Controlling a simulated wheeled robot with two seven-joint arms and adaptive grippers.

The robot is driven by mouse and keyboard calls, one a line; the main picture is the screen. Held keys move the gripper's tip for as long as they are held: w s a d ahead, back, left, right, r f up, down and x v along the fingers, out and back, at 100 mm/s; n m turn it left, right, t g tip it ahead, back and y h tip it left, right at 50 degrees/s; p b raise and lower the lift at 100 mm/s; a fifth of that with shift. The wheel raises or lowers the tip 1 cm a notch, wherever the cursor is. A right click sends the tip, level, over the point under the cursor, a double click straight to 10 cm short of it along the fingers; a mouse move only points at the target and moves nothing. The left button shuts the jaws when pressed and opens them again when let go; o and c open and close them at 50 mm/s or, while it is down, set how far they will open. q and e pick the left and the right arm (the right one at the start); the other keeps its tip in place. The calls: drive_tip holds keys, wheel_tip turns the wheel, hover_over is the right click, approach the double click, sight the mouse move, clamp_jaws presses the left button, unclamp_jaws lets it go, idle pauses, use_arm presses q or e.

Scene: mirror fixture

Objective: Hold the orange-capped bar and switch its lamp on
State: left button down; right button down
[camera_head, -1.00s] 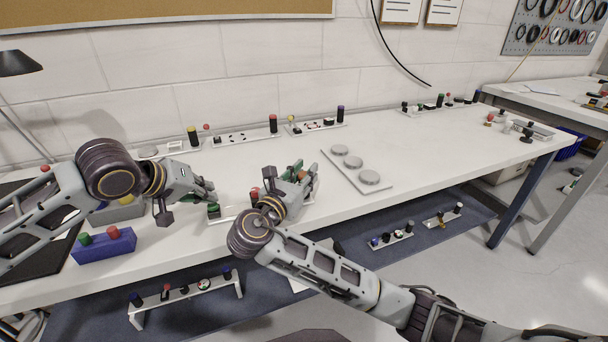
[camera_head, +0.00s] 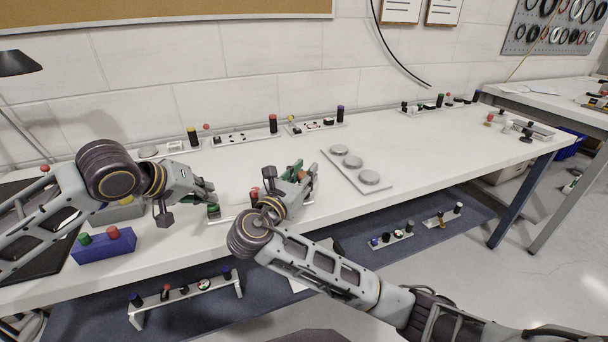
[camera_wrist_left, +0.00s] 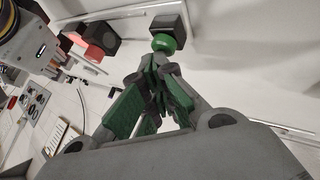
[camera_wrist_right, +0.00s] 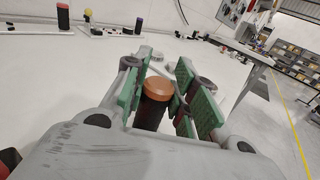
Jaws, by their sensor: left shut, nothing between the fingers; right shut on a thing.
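The bar (camera_head: 228,217) lies on the white bench, partly hidden by my arms. My right gripper (camera_head: 308,176) is shut on its orange-capped end post; the orange cap (camera_wrist_right: 157,88) shows between the fingers in the right wrist view. My left gripper (camera_head: 208,190) is shut and empty above the bar's left part. A green round knob on a dark block (camera_head: 213,211) is below it. In the left wrist view the green knob (camera_wrist_left: 163,42) is just beyond the fingertips; I cannot tell whether they touch. A red part (camera_head: 254,193) shows between the grippers.
A blue box with green and red buttons (camera_head: 104,245) stands at the front left. A plate with three grey discs (camera_head: 357,168) lies to the right.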

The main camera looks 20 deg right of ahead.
use_arm(q)
drive_tip(key=shift+s, duration=0.1)
drive_tip(key=shift+r, duration=3.1)
